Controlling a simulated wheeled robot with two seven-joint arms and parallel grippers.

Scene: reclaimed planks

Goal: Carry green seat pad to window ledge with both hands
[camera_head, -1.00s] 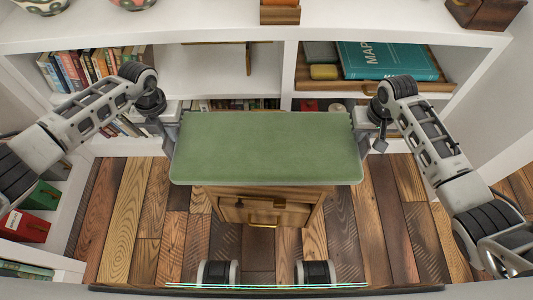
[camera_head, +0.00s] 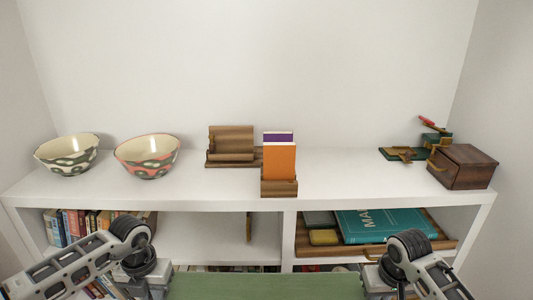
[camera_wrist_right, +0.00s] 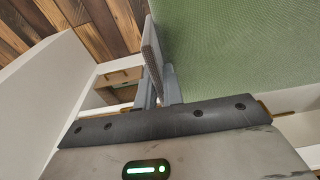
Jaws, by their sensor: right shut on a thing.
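The green seat pad (camera_head: 265,287) shows only as a strip at the bottom of the head view; the rest is cut off. It lies level between my two grippers. My left gripper (camera_head: 166,284) is at the pad's left edge and appears closed on it, its fingertips hardly visible. My right gripper (camera_head: 369,284) is shut on the pad's right edge. In the right wrist view the fingers (camera_wrist_right: 160,85) meet the edge of the pad (camera_wrist_right: 240,60). No window shows; a long white ledge (camera_head: 220,185) tops the shelf unit beyond the pad.
On the ledge stand two patterned bowls (camera_head: 67,154) at left, a wooden stand (camera_head: 231,143), an orange book (camera_head: 279,161) in a holder, and a wooden box (camera_head: 462,167) at right. Bare ledge lies between these. Below, shelves hold books and a teal map book (camera_head: 385,226).

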